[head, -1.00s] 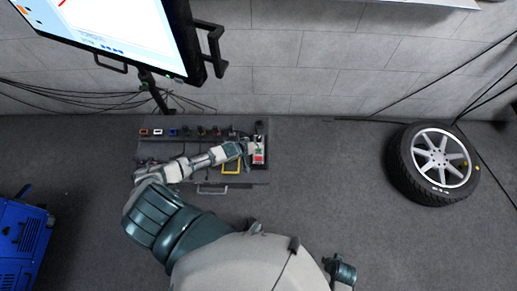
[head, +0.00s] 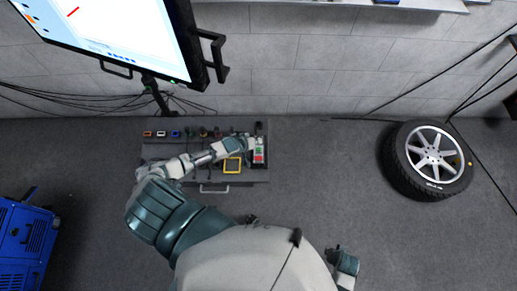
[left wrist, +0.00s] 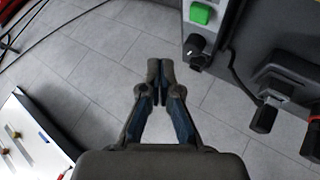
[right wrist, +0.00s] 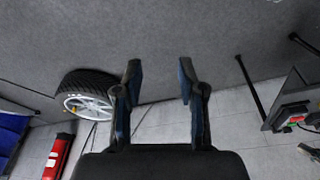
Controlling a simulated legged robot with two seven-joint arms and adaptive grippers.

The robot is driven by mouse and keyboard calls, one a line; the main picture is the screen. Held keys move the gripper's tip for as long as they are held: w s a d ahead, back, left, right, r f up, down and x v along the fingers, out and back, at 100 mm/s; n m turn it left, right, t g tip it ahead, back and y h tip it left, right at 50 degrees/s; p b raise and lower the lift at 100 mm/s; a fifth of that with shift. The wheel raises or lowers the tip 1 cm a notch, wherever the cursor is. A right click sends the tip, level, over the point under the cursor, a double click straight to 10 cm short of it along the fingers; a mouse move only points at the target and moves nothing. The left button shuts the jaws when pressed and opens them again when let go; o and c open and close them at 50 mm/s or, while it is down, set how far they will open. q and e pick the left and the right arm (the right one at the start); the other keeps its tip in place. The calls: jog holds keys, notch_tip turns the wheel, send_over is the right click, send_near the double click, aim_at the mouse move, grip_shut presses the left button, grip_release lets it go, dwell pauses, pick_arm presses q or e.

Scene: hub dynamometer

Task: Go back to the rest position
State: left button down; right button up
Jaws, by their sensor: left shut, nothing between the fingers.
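My left gripper (left wrist: 160,85) shows in the left wrist view with its fingers together and nothing between them. It is apart from the control box with a green button (left wrist: 200,13) and a black knob (left wrist: 195,46), which is up and right of the fingertips. In the head view my left forearm reaches over the panel (head: 250,178), and its hand end is beside the box with red and green buttons (head: 259,153). My right gripper (right wrist: 159,68) shows in the right wrist view with its fingers apart and empty. Its fingers are not visible in the head view.
A yellow-framed device (head: 232,166) lies on the panel. A monitor (head: 130,35) stands at upper left with cables behind. A wheel (head: 430,160) lies at right, and a blue machine (head: 24,240) is at lower left. The floor between panel and wheel is clear.

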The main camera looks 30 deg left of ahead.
dwell(0.4)
